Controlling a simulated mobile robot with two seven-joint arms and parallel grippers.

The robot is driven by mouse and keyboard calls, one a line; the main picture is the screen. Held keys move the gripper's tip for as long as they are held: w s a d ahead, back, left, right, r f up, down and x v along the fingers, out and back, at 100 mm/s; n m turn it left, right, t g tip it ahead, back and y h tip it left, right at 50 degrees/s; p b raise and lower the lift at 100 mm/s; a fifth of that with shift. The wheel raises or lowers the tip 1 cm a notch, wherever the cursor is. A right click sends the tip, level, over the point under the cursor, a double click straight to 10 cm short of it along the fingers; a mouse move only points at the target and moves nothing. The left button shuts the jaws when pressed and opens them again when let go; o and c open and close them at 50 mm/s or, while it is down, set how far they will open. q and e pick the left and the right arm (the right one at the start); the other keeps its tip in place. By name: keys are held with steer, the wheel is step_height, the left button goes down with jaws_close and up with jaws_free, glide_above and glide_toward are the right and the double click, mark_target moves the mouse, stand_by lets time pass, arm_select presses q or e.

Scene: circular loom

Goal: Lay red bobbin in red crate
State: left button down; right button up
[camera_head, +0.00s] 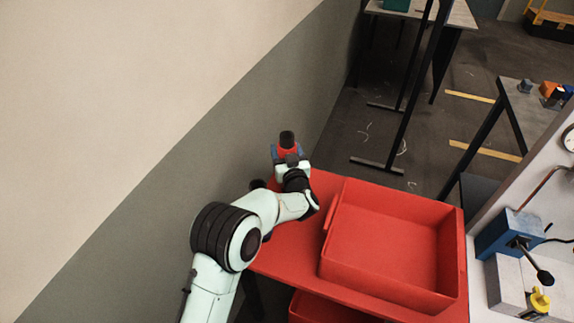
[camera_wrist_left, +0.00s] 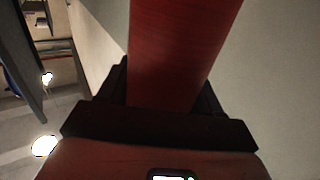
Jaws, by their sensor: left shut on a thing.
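The red bobbin (camera_wrist_left: 180,50) fills the upper middle of the left wrist view, its red wound body between the dark fingers. In the head view the bobbin (camera_head: 287,153) is small, with a dark end pointing up the picture. My left gripper (camera_head: 288,149) is shut on it, past the back left corner of the red crate. The red crate (camera_head: 333,238) is a shallow open box at the right of the head view, and its visible floor is empty. The bobbin is outside the crate. My right gripper is not in view.
The crate stands on a red tabletop (camera_head: 284,256), with another red bin (camera_head: 325,310) below. A wall (camera_head: 150,190) runs close along the left. Dark-legged tables stand behind on open floor.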

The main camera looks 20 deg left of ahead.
arm_select(q)
steer(key=shift+r+p, duration=0.3)
steer(key=shift+r, duration=0.2)
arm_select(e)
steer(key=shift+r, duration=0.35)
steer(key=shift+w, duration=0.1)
arm_select(q)
steer(key=shift+r+p, duration=0.3)
steer(key=shift+r, duration=0.1)
step_height(320, 180, up, 18)
steer(key=p, duration=1)
steer(key=shift+f, duration=0.25)
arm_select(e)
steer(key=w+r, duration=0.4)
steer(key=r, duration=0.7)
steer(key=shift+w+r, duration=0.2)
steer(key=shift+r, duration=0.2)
